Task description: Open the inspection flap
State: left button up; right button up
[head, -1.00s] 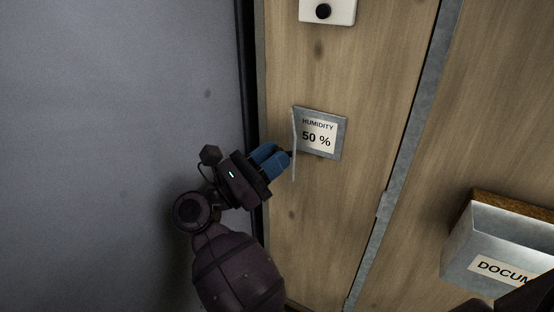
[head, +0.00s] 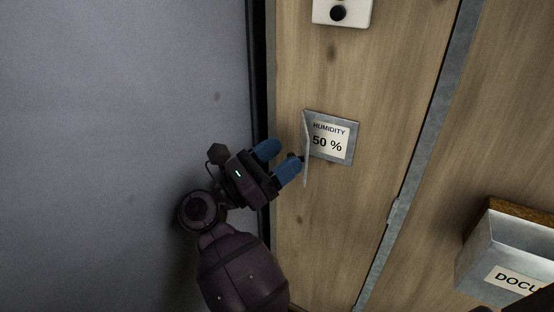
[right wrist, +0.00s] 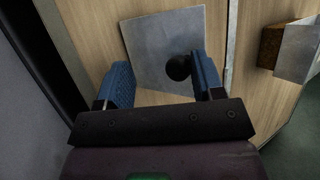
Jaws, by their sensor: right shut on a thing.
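The inspection flap (head: 307,160) is a thin grey metal plate. In the head view it stands out nearly edge-on from its grey frame (head: 347,124), so it is swung open. A white label (head: 327,142) reading "HUMIDITY 50 %" shows inside the frame. In the right wrist view the flap's grey face (right wrist: 155,40) carries a round black knob (right wrist: 178,68). My right gripper (head: 279,159) is at the flap's left side with its fingers spread apart. The knob lies beside its right finger in the wrist view (right wrist: 163,78), clear of the left finger. My left gripper is not in view.
A metal document box (head: 499,262) is mounted on the wooden wall at the lower right. A white plate with a black knob (head: 340,12) is above the flap. A grey metal strip (head: 440,100) runs down the wall. The grey surface (head: 120,120) at left is clear.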

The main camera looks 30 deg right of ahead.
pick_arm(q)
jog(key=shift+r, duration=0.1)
pick_arm(e)
jog(key=shift+r, duration=0.3)
jog(key=shift+r, duration=0.3)
pick_arm(q)
jog(key=p, duration=0.2)
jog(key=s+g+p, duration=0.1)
jog(key=p, duration=0.2)
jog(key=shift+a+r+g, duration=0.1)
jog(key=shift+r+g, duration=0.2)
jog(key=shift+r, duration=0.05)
pick_arm(e)
notch_tip(320, 180, up, 19)
jog(key=shift+f, duration=0.1)
